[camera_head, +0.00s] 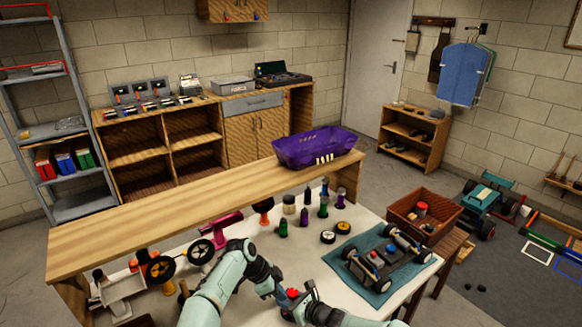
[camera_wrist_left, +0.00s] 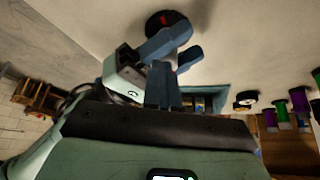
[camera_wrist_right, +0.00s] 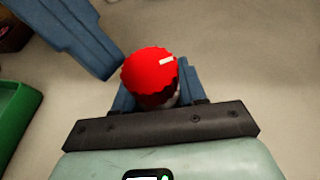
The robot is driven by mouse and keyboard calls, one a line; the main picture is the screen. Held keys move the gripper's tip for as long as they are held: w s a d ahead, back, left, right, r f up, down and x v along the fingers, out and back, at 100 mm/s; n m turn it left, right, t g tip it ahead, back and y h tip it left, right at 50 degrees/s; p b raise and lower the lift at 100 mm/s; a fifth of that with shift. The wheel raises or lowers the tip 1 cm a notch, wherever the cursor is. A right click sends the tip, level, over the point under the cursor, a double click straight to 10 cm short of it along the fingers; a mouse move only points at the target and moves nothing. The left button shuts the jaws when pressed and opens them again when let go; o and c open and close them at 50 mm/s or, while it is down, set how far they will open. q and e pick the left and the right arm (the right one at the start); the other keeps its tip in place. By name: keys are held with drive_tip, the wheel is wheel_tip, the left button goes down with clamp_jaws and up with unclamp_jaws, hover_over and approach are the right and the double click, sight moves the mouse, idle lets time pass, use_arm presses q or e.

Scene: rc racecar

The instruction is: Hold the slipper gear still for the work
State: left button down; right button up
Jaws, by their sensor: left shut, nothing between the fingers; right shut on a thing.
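The slipper gear is likely the red, notched round piece with a white mark (camera_wrist_right: 150,75) in the right wrist view. It also shows as a small red spot (camera_head: 292,293) in the head view. My right gripper (camera_wrist_right: 158,92) is shut on it, one blue finger on each side. My left gripper (camera_head: 281,296) is shut and empty; in the right wrist view its blue fingers (camera_wrist_right: 108,70) end just to the left of the gear, seemingly apart from it. In the left wrist view, shut fingers (camera_wrist_left: 165,75) overlap the right gripper's, so contact is unclear.
The RC car chassis (camera_head: 380,264) sits on a blue mat (camera_head: 420,275) to the right. Two loose wheels (camera_head: 335,233) and several bottles (camera_head: 323,205) stand behind. A magenta tool (camera_head: 222,228) and wheels lie left. A green edge (camera_wrist_right: 15,120) shows at left in the right wrist view.

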use_arm(q)
drive_tip(key=shift+d+r, duration=0.1)
drive_tip(key=shift+d, duration=0.15)
drive_tip(key=shift+s+a+r, duration=0.1)
drive_tip(key=shift+a+r, duration=0.1)
drive_tip(key=shift+r, duration=1.3)
drive_tip(key=shift+a+r, duration=0.2)
drive_tip(key=shift+r, duration=1.25)
wheel_tip(320, 180, down, 6)
drive_tip(key=shift+s+a, duration=0.15)
drive_tip(key=shift+w+d, duration=0.25)
drive_tip(key=shift+d, duration=0.5)
drive_tip(key=shift+r, duration=0.1)
